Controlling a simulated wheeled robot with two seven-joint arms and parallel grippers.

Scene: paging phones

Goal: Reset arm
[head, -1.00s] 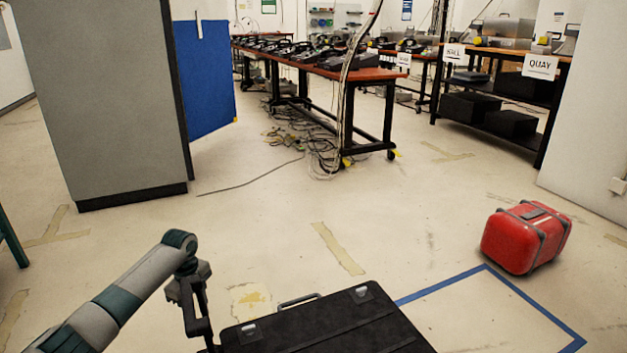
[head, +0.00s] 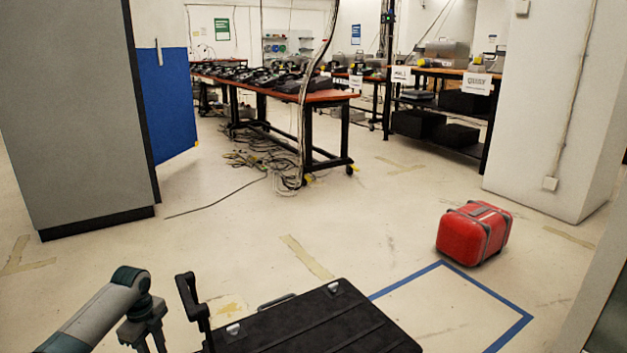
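My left arm comes in from the lower left and bends down at its wrist. My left gripper (head: 149,343) is at the bottom edge, pointing down; its fingers look apart with nothing seen between them, and their tips are cut off by the frame. Just right of it stands a black upright handle (head: 189,297) at the left end of a large black case (head: 310,325). The gripper is apart from this handle. The case fills the bottom middle, and its near part is cut off. My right gripper is not in view.
A red suitcase (head: 474,233) lies on the floor by a blue tape square (head: 440,264). A grey cabinet (head: 70,110) stands left, a white pillar (head: 545,100) right. Beyond is a table (head: 335,95) of phones with loose cables below. The middle floor is clear.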

